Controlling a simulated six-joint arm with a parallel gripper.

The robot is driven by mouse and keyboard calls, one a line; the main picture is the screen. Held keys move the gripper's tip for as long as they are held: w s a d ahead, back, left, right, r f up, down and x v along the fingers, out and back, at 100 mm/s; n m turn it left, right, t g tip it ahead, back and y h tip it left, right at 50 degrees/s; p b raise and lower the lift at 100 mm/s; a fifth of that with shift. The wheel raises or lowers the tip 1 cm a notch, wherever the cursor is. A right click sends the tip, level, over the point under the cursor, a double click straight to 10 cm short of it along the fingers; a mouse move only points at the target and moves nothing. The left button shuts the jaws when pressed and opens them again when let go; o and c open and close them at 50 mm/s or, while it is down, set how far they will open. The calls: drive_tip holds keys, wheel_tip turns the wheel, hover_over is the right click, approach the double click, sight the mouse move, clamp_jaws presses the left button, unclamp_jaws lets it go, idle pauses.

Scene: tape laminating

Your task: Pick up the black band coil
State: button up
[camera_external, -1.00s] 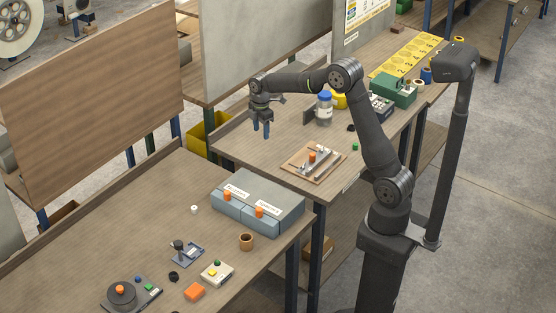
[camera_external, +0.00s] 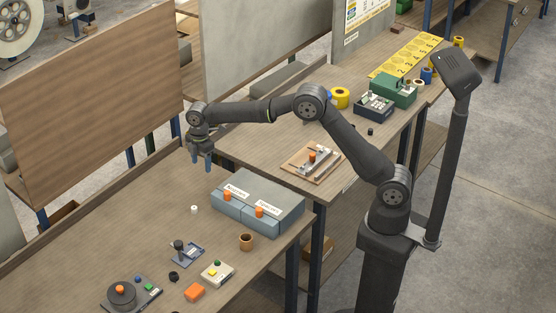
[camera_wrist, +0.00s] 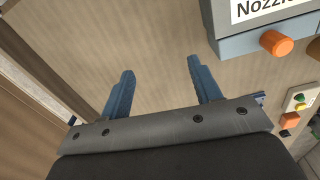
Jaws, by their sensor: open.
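My gripper (camera_external: 202,162) hangs above the left table near its back edge, fingers down, open and empty. In the wrist view my gripper (camera_wrist: 160,66) shows its two blue fingers apart over bare wood. A small dark ring (camera_external: 174,277), possibly the black band coil, lies on the left table at the front, beside the grey metal stand. A small black piece (camera_external: 370,131) lies on the right table near its front edge. I cannot tell for sure which of these is the coil. Neither is recognisable in the wrist view.
A grey two-drawer box (camera_external: 268,195) with orange knobs stands to the right of my gripper; it shows in the wrist view (camera_wrist: 245,43). A brown ring (camera_external: 247,241), button box (camera_external: 217,273) and orange block (camera_external: 194,291) lie in front. The left table's back is mostly clear.

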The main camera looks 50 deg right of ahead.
drive_tip(key=s+a+n, duration=0.1)
drive_tip(key=s+a, duration=0.3)
drive_tip(key=a, duration=1)
drive_tip(key=n, duration=0.1)
hover_over(169, 279)
wheel_tip(169, 279, down, 4)
drive_tip(key=shift+w+d+r, duration=0.1)
drive_tip(key=shift+d, duration=0.05)
drive_tip(key=shift+s+f, duration=0.2)
drive_tip(key=shift+f, duration=0.45)
wheel_tip(169, 279, down, 6)
drive_tip(key=shift+f, duration=0.25)
drive_tip(key=c, duration=1.1)
